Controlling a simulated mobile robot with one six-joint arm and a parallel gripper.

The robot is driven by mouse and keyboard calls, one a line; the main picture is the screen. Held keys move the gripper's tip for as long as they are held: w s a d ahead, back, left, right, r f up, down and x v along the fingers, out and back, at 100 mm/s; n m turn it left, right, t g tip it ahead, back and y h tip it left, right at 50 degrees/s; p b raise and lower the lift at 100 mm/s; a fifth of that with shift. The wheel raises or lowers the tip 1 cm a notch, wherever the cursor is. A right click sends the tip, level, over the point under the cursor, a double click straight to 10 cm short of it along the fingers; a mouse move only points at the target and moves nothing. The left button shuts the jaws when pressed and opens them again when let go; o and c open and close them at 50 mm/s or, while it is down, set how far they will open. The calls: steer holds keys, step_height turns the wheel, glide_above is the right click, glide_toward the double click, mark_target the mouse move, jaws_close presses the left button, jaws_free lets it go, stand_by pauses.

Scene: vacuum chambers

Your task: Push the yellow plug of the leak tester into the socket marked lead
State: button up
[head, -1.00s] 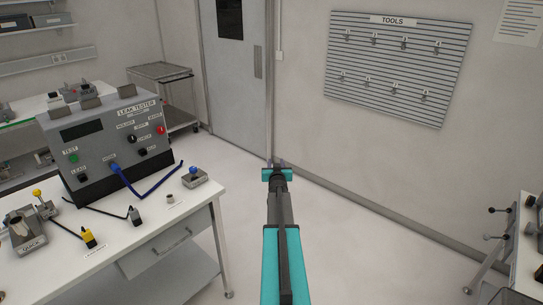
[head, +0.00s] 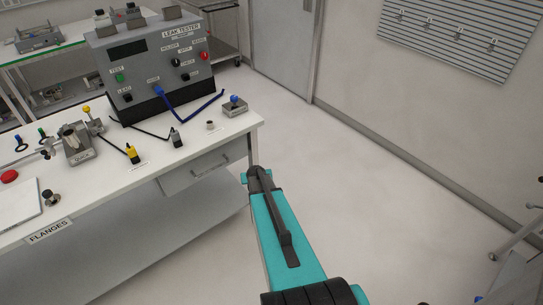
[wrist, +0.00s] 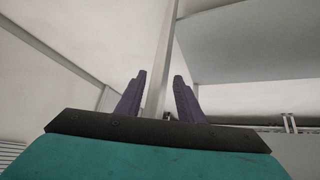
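The yellow plug (head: 132,155) lies on the white bench top in front of the leak tester (head: 185,52), with a black cable running off to its left. The socket marked LEAD (head: 127,98) is a dark opening low on the left of the tester's front, under its label. It looks empty, but is small here. My gripper (wrist: 159,75) is open and empty in the wrist view, its two dark fingers apart. In the head view my arm reaches to the right of the bench corner, well away from the plug; the fingers are hard to make out there.
A grey plug (head: 176,138) on a black cable lies right of the yellow one. A blue hose (head: 195,108) curves from the tester. A blue-knobbed block (head: 235,106) stands near the bench's right end. A quick-clamp fixture (head: 77,145) stands left.

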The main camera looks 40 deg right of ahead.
steer(key=s+a+f+n+g+y+b, duration=0.1)
steer(key=s+a+f+g, duration=0.1)
steer(key=s+a+f, duration=0.45)
steer(key=s+a+f+n+g+y, duration=0.1)
steer(key=s+a+f+y, duration=0.15)
steer(key=a, duration=0.75)
steer(key=s+a+f+n+g+b, duration=0.15)
steer(key=s+a+f, duration=0.3)
steer(key=a, duration=0.45)
steer(key=s+a+n+g, duration=0.1)
steer(key=s+a+g, duration=0.2)
steer(key=s+a, duration=0.4)
steer(key=s+a+n+g+y, duration=0.1)
steer(key=s+a+g, duration=0.3)
steer(key=s, duration=1.1)
steer(key=a+f+n, duration=0.1)
steer(key=a, duration=0.2)
steer(key=shift+a, duration=0.35)
steer(key=shift+w, duration=0.1)
steer(key=shift+c, duration=0.4)
